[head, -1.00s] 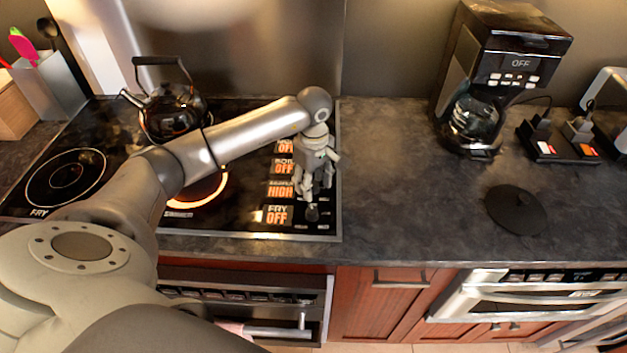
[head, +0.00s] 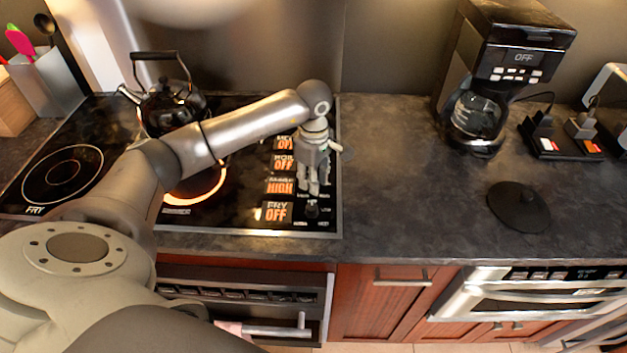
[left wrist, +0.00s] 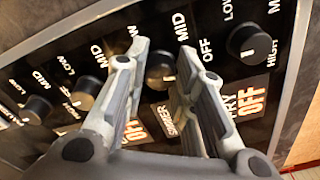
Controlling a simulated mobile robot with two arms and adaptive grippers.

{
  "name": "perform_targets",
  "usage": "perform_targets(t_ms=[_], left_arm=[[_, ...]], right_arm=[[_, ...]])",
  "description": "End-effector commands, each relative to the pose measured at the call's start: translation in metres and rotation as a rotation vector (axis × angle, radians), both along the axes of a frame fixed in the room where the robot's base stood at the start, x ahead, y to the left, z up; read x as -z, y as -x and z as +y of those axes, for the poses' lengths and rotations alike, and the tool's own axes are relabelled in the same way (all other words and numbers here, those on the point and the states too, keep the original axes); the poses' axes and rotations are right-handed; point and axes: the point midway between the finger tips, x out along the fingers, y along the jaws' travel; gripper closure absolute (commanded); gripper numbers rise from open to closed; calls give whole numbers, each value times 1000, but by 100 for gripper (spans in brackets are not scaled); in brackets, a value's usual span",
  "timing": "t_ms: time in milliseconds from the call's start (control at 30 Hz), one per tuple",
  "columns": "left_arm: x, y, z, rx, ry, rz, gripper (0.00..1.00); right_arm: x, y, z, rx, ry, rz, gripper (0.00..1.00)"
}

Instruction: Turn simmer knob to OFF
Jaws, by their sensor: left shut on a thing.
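The simmer knob (left wrist: 158,70) is a black knob with a white mark, between the two fingers of my left gripper (left wrist: 163,52) in the left wrist view. The gripper is shut on it. In the head view my left gripper (head: 309,190) points down at the knob column on the cooktop's right side and hides the simmer knob. The simmer display (head: 280,186) glows orange and reads HIGH. The SIMMER label (left wrist: 163,120) shows partly between the fingers. My right gripper is in neither view.
The fry knob (head: 312,209) stands just in front of the gripper, beside a display (head: 276,212) reading FRY OFF. Other knobs (left wrist: 87,90) are close on the other side. A burner ring (head: 196,190) glows orange. A black kettle (head: 170,108) stands behind my arm.

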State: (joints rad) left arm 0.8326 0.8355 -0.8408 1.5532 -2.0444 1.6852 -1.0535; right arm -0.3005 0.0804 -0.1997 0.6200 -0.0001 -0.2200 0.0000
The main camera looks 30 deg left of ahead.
Motion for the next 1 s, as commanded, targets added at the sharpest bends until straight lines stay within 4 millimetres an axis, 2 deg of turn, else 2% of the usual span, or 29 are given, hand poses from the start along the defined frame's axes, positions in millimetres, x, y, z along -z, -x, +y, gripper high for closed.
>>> perform_targets(t_ms=[33, 400, 1000], left_arm=[[2, -1, 1, -43, -1, -4, 99], [1, -1, 0, -395, 1, -4, 99], [0, -1, 1, -964, 0, -5, 99]], right_arm=[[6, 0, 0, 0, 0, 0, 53], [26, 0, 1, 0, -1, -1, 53], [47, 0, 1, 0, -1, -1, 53]])
